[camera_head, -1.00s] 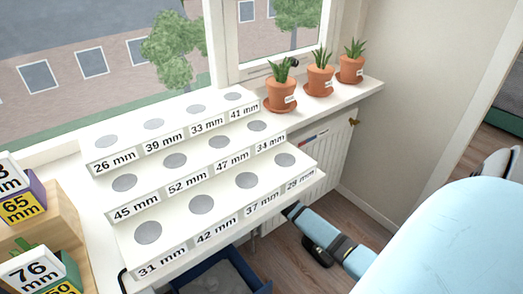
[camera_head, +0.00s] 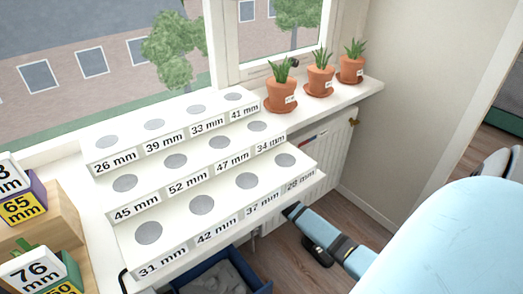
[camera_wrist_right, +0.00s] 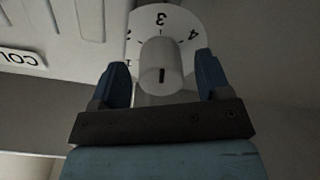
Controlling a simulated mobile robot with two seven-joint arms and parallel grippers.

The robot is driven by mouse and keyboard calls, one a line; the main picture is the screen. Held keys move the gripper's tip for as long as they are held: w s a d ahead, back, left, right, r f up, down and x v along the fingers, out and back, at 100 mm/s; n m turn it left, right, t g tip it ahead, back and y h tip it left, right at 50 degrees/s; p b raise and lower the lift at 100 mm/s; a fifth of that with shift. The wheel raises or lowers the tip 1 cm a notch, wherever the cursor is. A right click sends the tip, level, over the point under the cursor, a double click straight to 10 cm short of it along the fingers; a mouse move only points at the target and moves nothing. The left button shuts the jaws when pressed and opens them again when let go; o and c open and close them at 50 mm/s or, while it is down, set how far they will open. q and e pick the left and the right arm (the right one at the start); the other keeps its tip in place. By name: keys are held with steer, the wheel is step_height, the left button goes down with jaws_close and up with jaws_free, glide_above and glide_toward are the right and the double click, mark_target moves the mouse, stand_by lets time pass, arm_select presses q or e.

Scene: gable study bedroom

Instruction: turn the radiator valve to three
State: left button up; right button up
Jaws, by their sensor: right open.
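The radiator valve shows in the right wrist view as a pale grey round knob (camera_wrist_right: 158,62) in front of a white dial (camera_wrist_right: 176,18). The figures on the dial appear upside down, with 3 at the top middle, 2 to the left and 4 to the right. A short dark mark is on the knob's near end; which figure it points to I cannot tell for sure. My right gripper (camera_wrist_right: 162,68) is open, its dark blue fingers on either side of the knob, with gaps visible. In the head view my right gripper (camera_head: 291,210) is low beside the radiator (camera_head: 318,180); the valve is hidden there. My left gripper is out of view.
A white stepped stand (camera_head: 220,180) with grey discs and millimetre labels overhangs near my right gripper. Three potted plants (camera_head: 281,95) stand on the windowsill (camera_head: 365,88). A dark blue bin (camera_head: 262,286) is below. A label (camera_wrist_right: 22,58) is left of the dial.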

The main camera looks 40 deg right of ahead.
arm_select(q)
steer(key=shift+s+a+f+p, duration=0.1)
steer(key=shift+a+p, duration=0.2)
steer(key=shift+p, duration=0.9)
arm_select(e)
steer(key=s+a, duration=0.1)
steer(key=s, duration=1.2)
steer(key=shift+s, duration=0.25)
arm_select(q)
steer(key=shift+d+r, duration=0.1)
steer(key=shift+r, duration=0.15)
arm_select(e)
steer(key=shift+a, duration=0.1)
